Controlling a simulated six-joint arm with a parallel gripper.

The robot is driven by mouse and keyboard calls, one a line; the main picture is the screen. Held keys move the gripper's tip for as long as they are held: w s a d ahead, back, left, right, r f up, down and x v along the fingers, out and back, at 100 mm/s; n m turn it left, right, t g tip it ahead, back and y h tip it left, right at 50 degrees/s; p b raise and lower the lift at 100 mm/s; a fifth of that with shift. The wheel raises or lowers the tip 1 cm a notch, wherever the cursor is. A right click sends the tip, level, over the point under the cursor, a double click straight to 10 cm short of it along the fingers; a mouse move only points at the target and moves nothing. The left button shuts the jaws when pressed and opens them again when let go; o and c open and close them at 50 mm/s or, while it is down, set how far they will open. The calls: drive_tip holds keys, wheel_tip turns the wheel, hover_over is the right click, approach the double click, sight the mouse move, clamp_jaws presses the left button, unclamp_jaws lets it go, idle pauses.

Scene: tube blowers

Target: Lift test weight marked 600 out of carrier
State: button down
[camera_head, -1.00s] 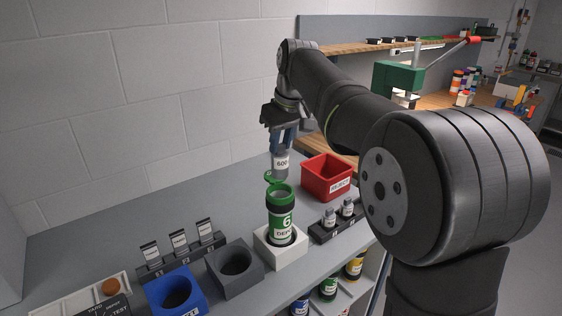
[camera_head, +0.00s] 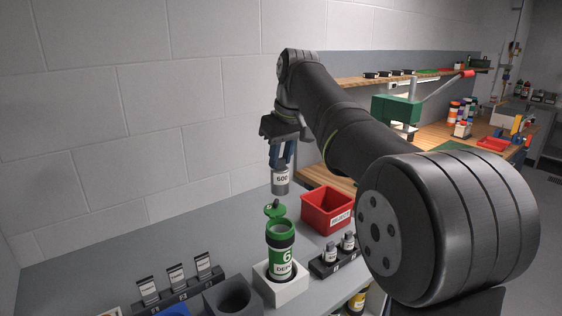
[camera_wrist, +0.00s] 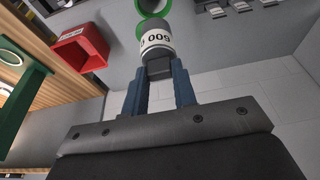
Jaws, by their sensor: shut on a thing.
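The test weight marked 600 (camera_head: 281,181) is a grey cylinder with a white label band. My gripper (camera_head: 282,158) is shut on its top and holds it upright. The weight hangs above the green carrier (camera_head: 281,250), with a visible gap between them.
A red reject bin (camera_head: 327,210) stands behind and right of the carrier. A dark rack (camera_head: 335,262) with small weights is to the right. A grey block with a hole (camera_head: 233,298) and a rack of labelled cards (camera_head: 176,290) are to the left. The wall is behind.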

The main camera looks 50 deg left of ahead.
wheel_tip(320, 180, up, 9)
drive_tip(key=shift+r, duration=0.2)
idle(0.8)
